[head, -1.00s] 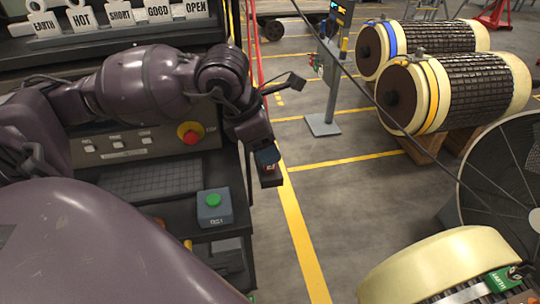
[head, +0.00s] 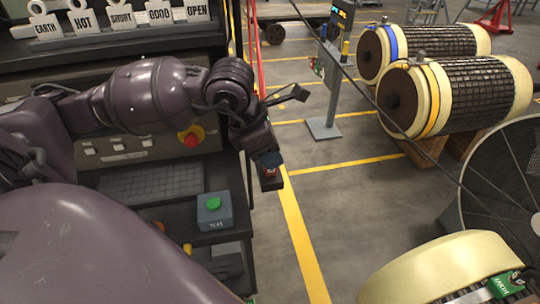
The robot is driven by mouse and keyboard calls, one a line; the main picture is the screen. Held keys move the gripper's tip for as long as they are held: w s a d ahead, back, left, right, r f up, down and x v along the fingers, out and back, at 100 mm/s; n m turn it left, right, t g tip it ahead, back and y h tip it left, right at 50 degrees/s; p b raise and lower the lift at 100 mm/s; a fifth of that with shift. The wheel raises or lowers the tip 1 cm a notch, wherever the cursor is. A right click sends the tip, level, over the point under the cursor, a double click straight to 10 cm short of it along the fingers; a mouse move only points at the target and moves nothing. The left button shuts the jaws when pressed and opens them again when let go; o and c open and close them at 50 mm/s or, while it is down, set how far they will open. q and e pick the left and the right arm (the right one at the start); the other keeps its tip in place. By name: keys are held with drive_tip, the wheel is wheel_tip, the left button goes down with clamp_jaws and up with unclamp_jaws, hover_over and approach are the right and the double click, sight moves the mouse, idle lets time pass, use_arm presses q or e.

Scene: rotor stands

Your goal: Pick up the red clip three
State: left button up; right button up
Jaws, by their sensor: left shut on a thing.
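My left gripper (head: 270,167) hangs at the end of my arm, to the right of the test bench and above the floor. My right gripper is out of view.
The bench holds a green-button box (head: 214,212), a keyboard (head: 152,184) and a red stop knob (head: 191,136). White tags (head: 123,18) stand behind. A rotor (head: 440,270) with a green clip (head: 503,287) is at lower right; two more rotors lie beyond. Floor between is clear.

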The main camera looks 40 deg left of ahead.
use_arm(q)
drive_tip(key=shift+r, duration=0.15)
wheel_tip(320, 180, up, 20)
drive_tip(key=p, duration=0.2)
idle(1.0)
